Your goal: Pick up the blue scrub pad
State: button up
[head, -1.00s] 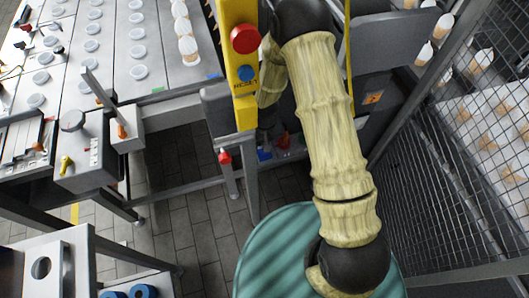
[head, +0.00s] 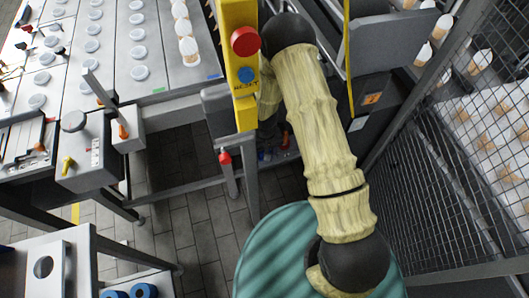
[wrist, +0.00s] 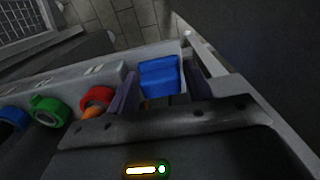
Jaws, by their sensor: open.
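The blue scrub pad (wrist: 160,76) shows in the wrist view as a bright blue block in a grey tray (wrist: 72,72), near the tray's far right end. My gripper (wrist: 163,88) is open, with one finger to the left of the pad and one to the right in the picture. The near part of the pad is partly hidden by the gripper body. I cannot tell whether the fingers touch it. In the head view my gripper is hidden behind my arm and the yellow post.
In the head view a yellow post with a red button (head: 244,41) stands close beside my arm. A wire mesh fence (head: 450,150) is on the right. A conveyor table (head: 110,60) is at upper left.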

jog(key=c, duration=0.6)
jog(key=shift+r, duration=0.5)
jog(key=shift+s+d+r+b, duration=0.1)
jog(key=shift+d+r+b, duration=0.1)
jog(key=shift+r, duration=0.45)
jog(key=shift+d+r+b, duration=0.1)
jog(key=shift+r+b, duration=0.05)
jog(key=shift+r, duration=0.45)
jog(key=s+d, duration=0.2)
jog(key=d, duration=0.3)
jog(key=s+d+b, duration=0.1)
jog(key=s+d, duration=0.2)
jog(key=d, duration=0.2)
jog(key=s+d+b, duration=0.1)
jog(key=s+d, duration=0.1)
jog(key=d, duration=0.3)
jog(key=shift+s+d, duration=0.25)
jog(key=shift+s, duration=0.15)
